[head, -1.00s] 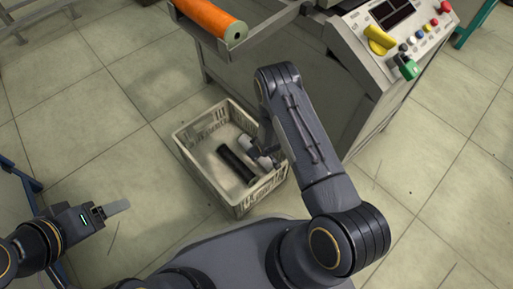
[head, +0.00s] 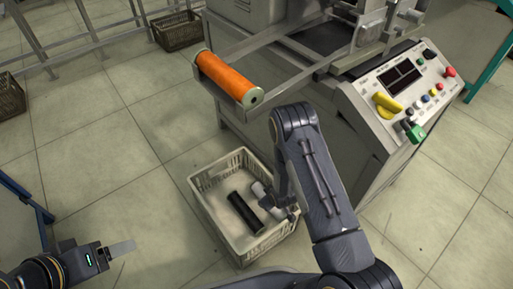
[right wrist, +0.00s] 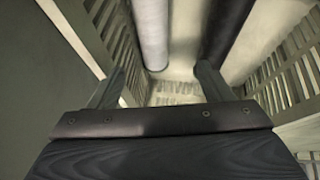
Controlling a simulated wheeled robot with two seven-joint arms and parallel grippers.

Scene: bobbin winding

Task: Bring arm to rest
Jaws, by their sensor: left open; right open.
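My left gripper (head: 120,248) is at the lower left of the head view, open and empty, over bare floor. My right arm reaches down into the crate (head: 208,214) in the head view, and its gripper is mostly hidden behind the arm there. In the right wrist view my right gripper (right wrist: 158,84) is open with nothing between its fingers. Beyond the fingers lie a white tube (right wrist: 152,30) and a black tube (right wrist: 222,30) inside the slatted crate. The head view also shows the black tube (head: 245,212) and part of the white tube (head: 262,194), lying in the crate.
A machine with a control panel (head: 408,88) stands right of the crate. An orange bobbin (head: 225,76) sits on its bracket above the crate. Dark baskets (head: 178,31) stand at the back by a rail. Blue framing (head: 26,198) is at the left. Tiled floor left of the crate is clear.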

